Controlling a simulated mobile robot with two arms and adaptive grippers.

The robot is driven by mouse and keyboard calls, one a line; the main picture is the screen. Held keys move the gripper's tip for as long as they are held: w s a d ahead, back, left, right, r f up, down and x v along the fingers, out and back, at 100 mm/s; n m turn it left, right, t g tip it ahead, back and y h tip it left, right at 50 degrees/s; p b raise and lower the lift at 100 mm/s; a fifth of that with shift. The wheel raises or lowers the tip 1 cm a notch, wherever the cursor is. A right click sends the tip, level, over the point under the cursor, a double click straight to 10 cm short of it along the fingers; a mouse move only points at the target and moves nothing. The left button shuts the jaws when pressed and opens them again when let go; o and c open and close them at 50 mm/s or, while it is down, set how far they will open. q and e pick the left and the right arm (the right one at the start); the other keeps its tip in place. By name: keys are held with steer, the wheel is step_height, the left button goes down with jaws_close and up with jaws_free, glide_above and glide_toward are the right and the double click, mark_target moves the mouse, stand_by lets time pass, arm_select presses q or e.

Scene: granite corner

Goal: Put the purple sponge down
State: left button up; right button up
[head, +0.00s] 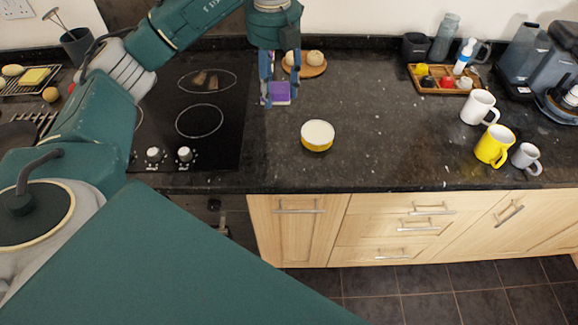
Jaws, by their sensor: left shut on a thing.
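The purple sponge (280,90) is a small purple block with a paler lower face, in the upper middle of the head view. My left gripper (281,98) points down and is shut on it, with the fingers on either side. The sponge shows over the dark granite worktop (375,120), near the right edge of the black hob. I cannot tell whether its underside touches the surface. My right gripper is not in view.
A yellow bowl with a pale top (317,136) stands to the right in front of the sponge. A round wooden board (312,71) is behind it. The hob (190,115) is left. Mugs (493,146) and a wooden tray (462,89) are right. Mid-worktop is clear.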

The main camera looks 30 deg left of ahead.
arm_select(q)
glide_above(279, 152)
step_height(279, 152, down, 9)
step_height(279, 152, down, 6)
steer(key=shift+s+r+p, duration=0.1)
steer(key=shift+s+p, duration=0.05)
steer(key=shift+p, duration=0.55)
steer(key=shift+f, duration=0.35)
step_height(279, 152, down, 4)
steer(key=shift+f+p, duration=0.25)
steer(key=shift+p, duration=0.4)
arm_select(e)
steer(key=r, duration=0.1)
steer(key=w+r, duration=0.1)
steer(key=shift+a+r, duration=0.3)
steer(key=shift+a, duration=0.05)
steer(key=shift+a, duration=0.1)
